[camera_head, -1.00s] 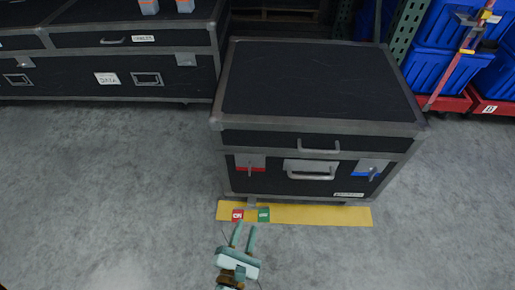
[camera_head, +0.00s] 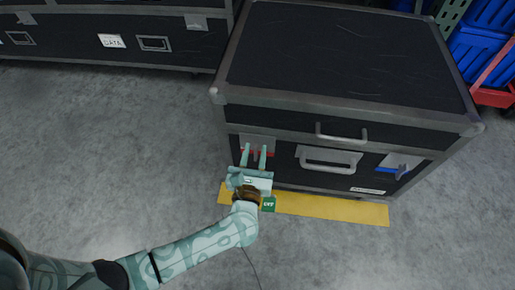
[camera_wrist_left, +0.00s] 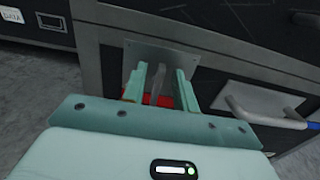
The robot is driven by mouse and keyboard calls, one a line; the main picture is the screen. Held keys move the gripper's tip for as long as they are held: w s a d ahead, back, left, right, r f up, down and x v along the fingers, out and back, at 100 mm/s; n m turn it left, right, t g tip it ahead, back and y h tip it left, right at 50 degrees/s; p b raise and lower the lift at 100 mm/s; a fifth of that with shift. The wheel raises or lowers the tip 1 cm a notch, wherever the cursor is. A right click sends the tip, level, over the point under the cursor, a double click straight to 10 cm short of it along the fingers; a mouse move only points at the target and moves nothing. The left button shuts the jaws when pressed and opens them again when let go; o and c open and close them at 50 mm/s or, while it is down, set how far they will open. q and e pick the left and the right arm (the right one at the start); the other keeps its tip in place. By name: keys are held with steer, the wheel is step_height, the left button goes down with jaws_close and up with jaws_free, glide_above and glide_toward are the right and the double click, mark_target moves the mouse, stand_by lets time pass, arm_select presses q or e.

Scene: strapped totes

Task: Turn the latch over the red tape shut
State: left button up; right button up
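The black case (camera_head: 340,60) stands on the floor with two latches on its front. The left latch (camera_head: 258,139) has a grey plate over red tape (camera_head: 270,154). In the left wrist view its lever (camera_wrist_left: 156,82) hangs down in front of the red tape (camera_wrist_left: 165,100). My left gripper (camera_head: 254,149) is at this latch, open, one finger on each side of the lever. I cannot tell whether the fingers touch it. My fingers partly hide the latch in the head view. My right gripper is not in view.
The other latch, over blue tape (camera_head: 385,170), is at the right of the case front. A pull handle (camera_head: 328,167) sits between them. Open floor (camera_head: 110,150) is at left.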

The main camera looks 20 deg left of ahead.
arm_select(q)
steer(key=shift+w+a, duration=0.2)
steer(key=shift+w, duration=0.45)
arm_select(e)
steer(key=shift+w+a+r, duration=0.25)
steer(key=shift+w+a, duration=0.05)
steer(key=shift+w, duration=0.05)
arm_select(q)
jaws_close()
